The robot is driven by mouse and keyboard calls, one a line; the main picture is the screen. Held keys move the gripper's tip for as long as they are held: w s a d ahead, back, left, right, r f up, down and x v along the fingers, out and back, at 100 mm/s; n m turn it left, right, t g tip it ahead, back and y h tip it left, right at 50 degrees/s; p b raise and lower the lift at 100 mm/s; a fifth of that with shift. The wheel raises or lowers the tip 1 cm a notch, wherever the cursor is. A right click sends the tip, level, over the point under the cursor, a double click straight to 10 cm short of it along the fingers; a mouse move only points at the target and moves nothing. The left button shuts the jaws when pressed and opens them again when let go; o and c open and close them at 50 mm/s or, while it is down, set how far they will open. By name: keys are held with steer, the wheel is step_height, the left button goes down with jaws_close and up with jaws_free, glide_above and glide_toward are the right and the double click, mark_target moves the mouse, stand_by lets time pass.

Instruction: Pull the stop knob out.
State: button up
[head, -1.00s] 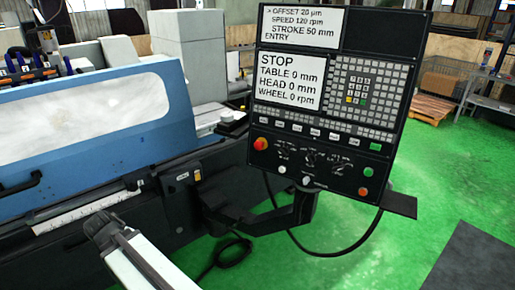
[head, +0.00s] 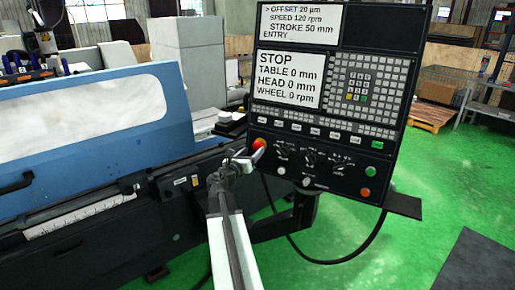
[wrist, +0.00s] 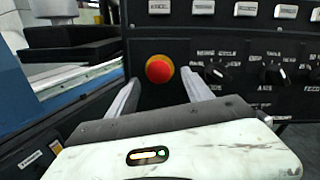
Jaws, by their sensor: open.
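The stop knob (wrist: 159,69) is a red round knob with a yellow-orange edge on the black control panel. In the wrist view it sits between my two finger ends, with gaps on both sides. In the head view the knob (head: 259,144) is at the panel's lower left, partly covered by my gripper (head: 250,155). My gripper (wrist: 162,95) is open and empty. I cannot tell how far the fingertips are from the panel face.
The control panel (head: 340,130) carries dials right of the knob and a row of white buttons (wrist: 203,7) above. A blue machine cover (head: 110,120) stands at the left. A black cable hangs below the panel over green floor.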

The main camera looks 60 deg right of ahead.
steer(key=d, duration=0.5)
steer(key=shift+w+d, duration=0.1)
steer(key=shift+w, duration=0.2)
jaws_close()
steer(key=shift+s+a+r, duration=0.1)
steer(key=shift+a, duration=0.65)
jaws_free()
glide_toward(257, 147)
steer(key=shift+d, duration=0.7)
steer(key=shift+w, duration=0.25)
